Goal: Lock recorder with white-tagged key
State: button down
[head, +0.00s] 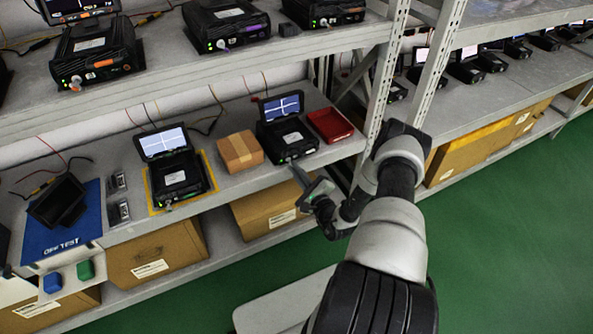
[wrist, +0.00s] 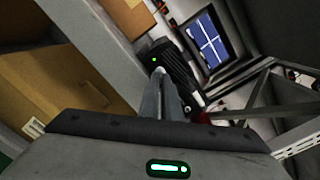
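The recorder (head: 287,137) is a black box with a lit screen, on the middle shelf between a cardboard box and a red tray. Its front and green light also show in the wrist view (wrist: 172,68). My gripper (head: 295,168) reaches its front face from the lower right. In the wrist view the fingers (wrist: 162,82) are close together, their tips by the front just below the green light. A small pale piece, seemingly the white-tagged key (wrist: 160,70), shows at the tips. The fingers hide most of it and the lock, so I cannot tell how the key is turned.
The cardboard box (head: 236,151) is left of the recorder and the red tray (head: 330,125) right of it. A rack upright (head: 387,75) stands close to my arm. Another recorder (head: 177,177) sits on a yellow-edged mat further left. Green floor (head: 500,230) is clear at right.

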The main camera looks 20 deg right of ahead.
dwell(0.3)
jog(key=c, duration=2)
grip_release()
jog(key=s, duration=0.5)
jog(key=s+p, duration=0.1)
jog(key=s, duration=0.5)
jog(key=s+d, duration=0.1)
jog(key=s, duration=0.5)
jog(key=shift+s+d, duration=0.1)
jog(key=shift+s, duration=0.15)
